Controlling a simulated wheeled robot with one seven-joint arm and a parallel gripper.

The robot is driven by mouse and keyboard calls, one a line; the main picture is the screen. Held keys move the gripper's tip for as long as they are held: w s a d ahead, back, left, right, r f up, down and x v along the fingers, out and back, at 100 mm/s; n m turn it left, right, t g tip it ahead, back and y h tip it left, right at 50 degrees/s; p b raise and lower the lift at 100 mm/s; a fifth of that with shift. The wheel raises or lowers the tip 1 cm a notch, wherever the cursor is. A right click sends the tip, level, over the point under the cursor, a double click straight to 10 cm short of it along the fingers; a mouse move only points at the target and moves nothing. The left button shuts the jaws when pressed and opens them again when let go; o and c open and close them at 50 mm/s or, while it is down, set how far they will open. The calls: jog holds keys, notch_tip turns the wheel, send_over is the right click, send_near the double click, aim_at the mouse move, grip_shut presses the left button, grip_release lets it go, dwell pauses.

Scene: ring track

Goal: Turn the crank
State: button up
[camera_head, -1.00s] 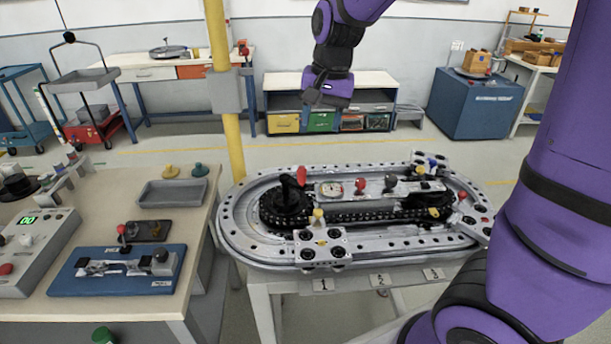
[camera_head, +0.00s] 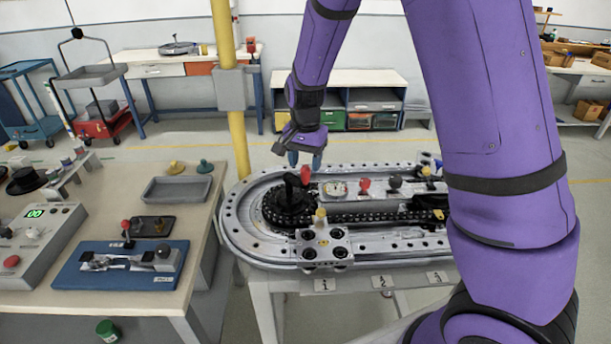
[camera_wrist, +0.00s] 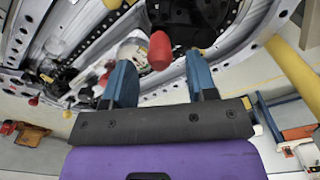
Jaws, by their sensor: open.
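The crank is a black arm (camera_head: 287,190) with a red handle (camera_head: 306,175), set on a black sprocket (camera_head: 284,211) at the left end of the oval ring track (camera_head: 240,244). My gripper (camera_head: 305,160) is just above the red handle, its blue fingers pointing down. In the wrist view the red handle (camera_wrist: 160,50) shows between and slightly beyond the two blue fingertips. The fingers are apart and empty, and I see no contact with the handle. The far side of the crank and the right end of the track are partly hidden, the latter by my arm.
A yellow post (camera_head: 240,146) stands close behind the track's left end. A gauge (camera_head: 335,189), another red knob (camera_head: 365,185) and a dark knob (camera_head: 395,183) sit right of the crank. A carriage (camera_head: 324,247) with a yellow knob is on the front rail. A workbench (camera_head: 215,212) stands left.

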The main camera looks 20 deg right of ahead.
aim_at(305, 176)
jog(key=shift+f, duration=2.45)
grip_shut()
